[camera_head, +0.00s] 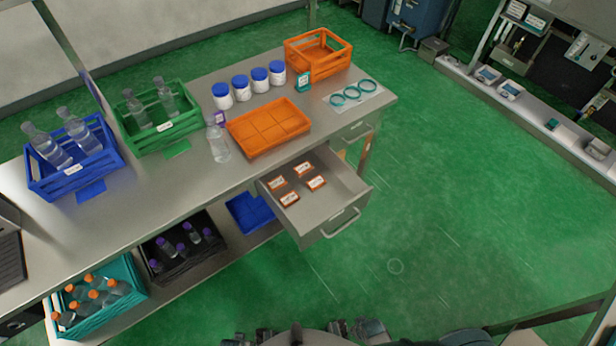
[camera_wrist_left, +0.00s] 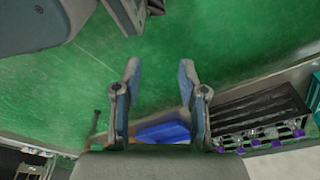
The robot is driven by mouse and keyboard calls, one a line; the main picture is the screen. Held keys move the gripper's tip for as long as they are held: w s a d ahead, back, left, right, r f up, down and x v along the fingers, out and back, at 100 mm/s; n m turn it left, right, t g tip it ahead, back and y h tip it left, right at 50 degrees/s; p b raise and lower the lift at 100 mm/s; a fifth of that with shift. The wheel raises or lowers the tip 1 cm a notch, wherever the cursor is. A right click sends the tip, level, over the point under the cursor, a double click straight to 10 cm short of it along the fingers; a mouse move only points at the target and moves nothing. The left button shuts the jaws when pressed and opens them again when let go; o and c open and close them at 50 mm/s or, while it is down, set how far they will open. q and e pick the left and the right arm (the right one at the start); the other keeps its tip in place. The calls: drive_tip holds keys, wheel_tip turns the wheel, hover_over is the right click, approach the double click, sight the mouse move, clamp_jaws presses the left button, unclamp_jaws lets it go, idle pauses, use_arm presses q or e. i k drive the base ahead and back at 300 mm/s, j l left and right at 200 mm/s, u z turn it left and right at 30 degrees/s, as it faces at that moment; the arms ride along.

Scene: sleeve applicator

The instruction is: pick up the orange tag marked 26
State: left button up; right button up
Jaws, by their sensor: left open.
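Several orange tags with white labels lie flat in the open drawer (camera_head: 341,204) in the head view: a left one (camera_head: 277,182), a back one (camera_head: 303,169), a front one (camera_head: 289,199) and a right one (camera_head: 316,183). Their numbers are too small to read, so I cannot tell which is 26. My left gripper (camera_wrist_left: 160,72) is open and empty in the left wrist view, with green floor between its fingers. No tag shows in that view. Parts of my arms show at the bottom edge of the head view, short of the drawer; the right gripper's state is unclear.
The drawer juts from the steel bench (camera_head: 205,185). Above it stand an orange tray (camera_head: 268,127) and a clear bottle (camera_head: 218,143). A blue bin (camera_head: 249,212) and a black crate (camera_head: 183,248) sit on the lower shelf. The floor right of the drawer is clear.

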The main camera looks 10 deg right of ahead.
sight(318, 181)
drive_tip(key=i+l+u, duration=0.35)
drive_tip(key=l, duration=0.2)
drive_tip(key=l+u, duration=0.3)
drive_tip(key=l, duration=0.3)
drive_tip(key=i+l+u, duration=0.15)
drive_tip(key=l+u, duration=0.2)
drive_tip(key=l, duration=0.3)
drive_tip(key=l+u, duration=0.35)
drive_tip(key=l, duration=0.3)
